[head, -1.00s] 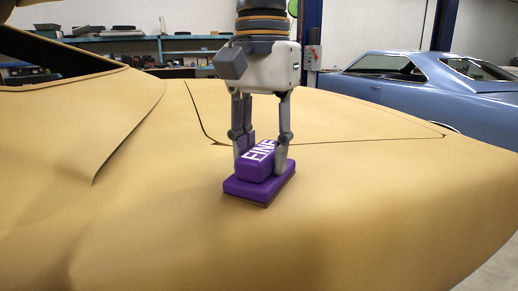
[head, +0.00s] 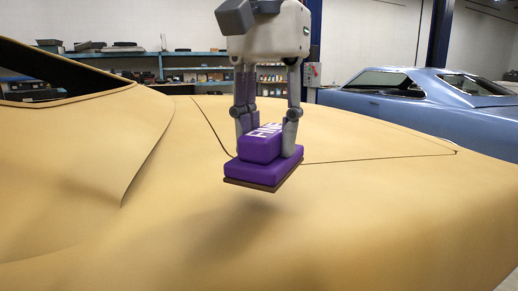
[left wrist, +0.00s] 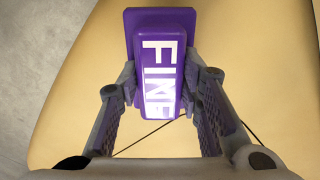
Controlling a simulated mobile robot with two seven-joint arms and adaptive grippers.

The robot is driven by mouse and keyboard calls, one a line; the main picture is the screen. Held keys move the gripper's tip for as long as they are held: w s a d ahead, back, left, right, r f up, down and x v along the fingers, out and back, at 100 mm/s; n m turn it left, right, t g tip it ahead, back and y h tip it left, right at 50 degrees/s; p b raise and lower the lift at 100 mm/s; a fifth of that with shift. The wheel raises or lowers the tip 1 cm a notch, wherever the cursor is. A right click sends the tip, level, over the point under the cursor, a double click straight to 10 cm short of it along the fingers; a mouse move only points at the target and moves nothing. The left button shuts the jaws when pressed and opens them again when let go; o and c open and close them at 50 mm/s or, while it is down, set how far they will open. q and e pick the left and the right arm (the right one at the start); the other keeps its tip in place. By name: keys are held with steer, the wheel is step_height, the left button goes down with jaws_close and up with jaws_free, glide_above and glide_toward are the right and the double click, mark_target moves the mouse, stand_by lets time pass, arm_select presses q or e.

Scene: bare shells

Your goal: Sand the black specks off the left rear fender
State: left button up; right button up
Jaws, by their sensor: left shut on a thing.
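My left gripper (head: 268,140) is shut on a purple sanding block (head: 262,171) marked "FINE". The block has a brown underside. It hangs above the tan fender (head: 350,215), and its shadow falls on the surface below it. In the left wrist view the block (left wrist: 158,25) sits between the two fingers (left wrist: 158,88), with the tan panel (left wrist: 70,110) beneath. I see no black specks on the visible part of the fender. The patch behind the block is hidden. My right gripper is not in view.
A dark panel seam (head: 380,159) crosses the tan body behind the block. A blue car (head: 420,105) stands at the back right. Blue shelving (head: 150,68) with boxes lines the rear wall, and a blue post (head: 440,35) rises at the right. The air around the block is clear.

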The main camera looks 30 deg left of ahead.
arm_select(q)
steer(key=shift+a+r, duration=0.1)
steer(key=shift+r, duration=0.35)
steer(key=shift+w+d+r, duration=0.15)
steer(key=shift+d+r, duration=0.05)
steer(key=shift+r, duration=0.4)
steer(key=shift+a+r, duration=0.1)
steer(key=shift+r, duration=0.1)
